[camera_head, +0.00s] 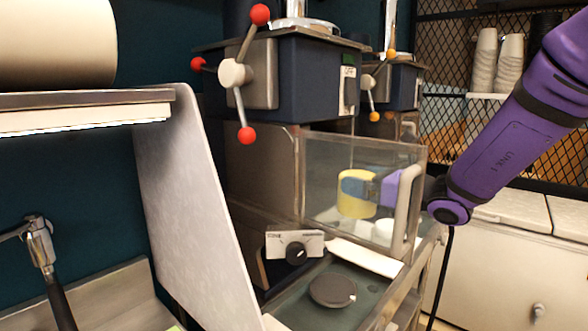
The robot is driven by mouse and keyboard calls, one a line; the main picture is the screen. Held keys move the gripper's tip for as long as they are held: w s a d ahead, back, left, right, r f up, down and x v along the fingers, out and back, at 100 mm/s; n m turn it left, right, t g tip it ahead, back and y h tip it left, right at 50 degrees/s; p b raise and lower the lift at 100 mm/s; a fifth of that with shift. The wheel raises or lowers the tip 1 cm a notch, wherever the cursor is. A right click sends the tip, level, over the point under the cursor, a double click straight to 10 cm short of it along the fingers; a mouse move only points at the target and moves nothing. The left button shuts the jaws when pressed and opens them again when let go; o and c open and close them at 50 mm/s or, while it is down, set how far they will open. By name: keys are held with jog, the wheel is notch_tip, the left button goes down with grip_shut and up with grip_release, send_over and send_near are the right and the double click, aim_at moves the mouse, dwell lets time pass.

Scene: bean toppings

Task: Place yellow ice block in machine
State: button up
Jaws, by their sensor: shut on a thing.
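The yellow ice block (356,206) is a short cylinder, seen through a clear panel in the machine (280,95). My gripper (357,187), with a blue finger and purple body, is shut on the block from the right. The finger covers part of the block's side. The clear panel (325,165) has a pale handle (405,208) at its right edge, and my arm reaches in behind it. I cannot tell whether the block rests on the surface beneath or hangs just above it. The machine has a dark blue top housing and a crank with red knobs.
A white control box with a black knob (295,247) and a dark round disc (332,290) sit in front of the machine. A grey slanted panel (195,200) stands at left. A second similar machine (400,85) and stacked cups (497,60) are behind.

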jog(key=x, duration=1.8)
jog(key=shift+w+a+f, duration=0.1)
jog(key=shift+w+a, duration=0.1)
jog(key=shift+w, duration=0.1)
jog(key=shift+w+a+f, duration=0.15)
jog(key=shift+w+a, duration=0.05)
jog(key=shift+c, duration=0.7)
jog(key=shift+f, duration=0.1)
jog(key=shift+f, duration=0.1)
jog(key=o, duration=1.2)
jog(key=shift+f, duration=0.1)
jog(key=shift+c, duration=0.2)
jog(key=shift+d+r, duration=0.1)
jog(key=shift+r, duration=0.1)
jog(key=v, duration=1.2)
